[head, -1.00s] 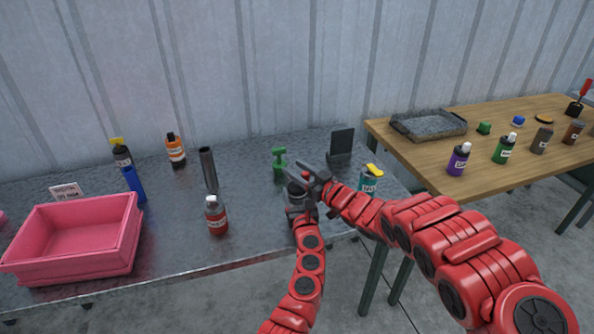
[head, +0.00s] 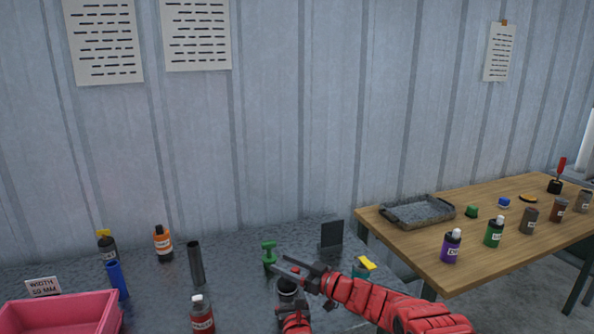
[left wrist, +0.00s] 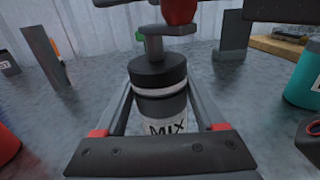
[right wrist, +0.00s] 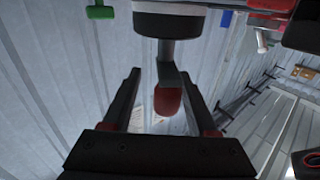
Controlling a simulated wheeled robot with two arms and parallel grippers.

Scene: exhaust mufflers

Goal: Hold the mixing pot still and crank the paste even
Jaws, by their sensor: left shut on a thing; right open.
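The mixing pot (left wrist: 160,92) is a dark cylinder with a white band and a MIX label, upright on the grey metal table. My left gripper (left wrist: 158,110) is shut around its body, one finger on each side. In the head view the pot (head: 287,288) is partly hidden by my arms. The crank on its lid has a grey arm and a red knob (left wrist: 180,10). In the right wrist view the red knob (right wrist: 167,100) lies between the fingers of my right gripper (right wrist: 165,95), which is open with a gap on both sides.
A green-handled tool (head: 269,255) and a black upright plate (head: 332,233) stand behind the pot. A teal bottle with a yellow cap (head: 364,266) is close by on the right. A red-labelled bottle (head: 202,318), a dark tube (head: 195,262) and a pink bin (head: 65,315) are to the left.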

